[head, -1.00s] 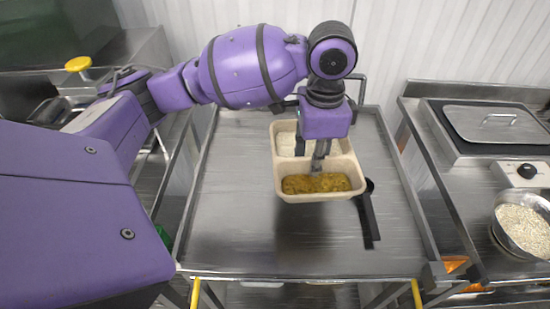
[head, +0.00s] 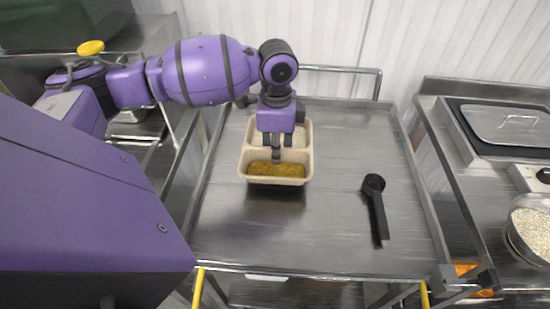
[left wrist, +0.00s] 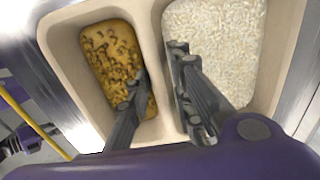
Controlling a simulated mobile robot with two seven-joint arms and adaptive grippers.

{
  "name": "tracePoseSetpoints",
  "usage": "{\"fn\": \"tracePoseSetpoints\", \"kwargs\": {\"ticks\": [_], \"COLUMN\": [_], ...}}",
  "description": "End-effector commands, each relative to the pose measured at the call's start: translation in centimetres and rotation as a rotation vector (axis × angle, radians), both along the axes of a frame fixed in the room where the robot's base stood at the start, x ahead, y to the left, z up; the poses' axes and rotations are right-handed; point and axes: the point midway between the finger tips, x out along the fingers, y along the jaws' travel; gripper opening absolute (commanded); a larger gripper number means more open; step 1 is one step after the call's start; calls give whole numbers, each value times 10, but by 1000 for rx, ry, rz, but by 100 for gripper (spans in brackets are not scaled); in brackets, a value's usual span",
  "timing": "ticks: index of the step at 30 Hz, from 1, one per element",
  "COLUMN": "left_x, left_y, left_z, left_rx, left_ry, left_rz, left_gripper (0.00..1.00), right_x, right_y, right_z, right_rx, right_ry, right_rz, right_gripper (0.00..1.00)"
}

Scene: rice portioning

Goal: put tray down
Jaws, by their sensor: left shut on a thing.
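A beige two-compartment tray (head: 309,160) is over the left-centre of the steel cart top in the head view. Its near compartment holds a yellow-brown food (head: 277,169), and its far compartment holds white rice (head: 293,136). My left gripper (head: 276,150) reaches down and is shut on the tray's middle divider. In the left wrist view the fingers (left wrist: 165,100) straddle this divider, with the brown food (left wrist: 115,62) on the left and the rice (left wrist: 215,45) on the right. I cannot tell whether the tray touches the surface. My right gripper is not in view.
A black scoop (head: 376,205) lies on the cart top (head: 330,235), right of the tray and apart from it. A bowl of grain (head: 530,232) and a lidded steel container (head: 508,125) stand on the right counter. The cart's front and right are mostly clear.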

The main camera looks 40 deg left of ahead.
Motion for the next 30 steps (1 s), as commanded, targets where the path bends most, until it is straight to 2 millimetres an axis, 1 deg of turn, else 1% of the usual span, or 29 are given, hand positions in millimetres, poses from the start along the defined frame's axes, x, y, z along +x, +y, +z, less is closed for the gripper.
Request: {"fn": "tracePoseSetpoints", "kwargs": {"ticks": [2, 6, 8, 19, 20, 23, 24, 30], "left_x": [-1, -1, -1, 0, 0, 0, 0, 0], "left_y": [7, 6, 7, 6, 6, 6, 6, 6], "left_z": [-8, -31, -36, -39, -39, -40, -40, -40], "left_rx": [2, 1, 2, 1, 1, 2, 2, 2], "left_ry": [4, 4, 2, 0, 0, 0, 0, 0], "left_rz": [2, 1, 1, 0, 0, 0, 0, 0], "left_gripper": [0, 0, 0, 0, 24, 38, 40, 40], "right_x": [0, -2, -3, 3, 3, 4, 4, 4], "right_y": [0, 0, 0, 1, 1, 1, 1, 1], "right_z": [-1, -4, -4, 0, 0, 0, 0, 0], "right_rx": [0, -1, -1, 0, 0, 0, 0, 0], "right_ry": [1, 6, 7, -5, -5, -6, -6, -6], "right_rz": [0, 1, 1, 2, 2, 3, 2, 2], "right_gripper": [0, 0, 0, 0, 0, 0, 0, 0]}}
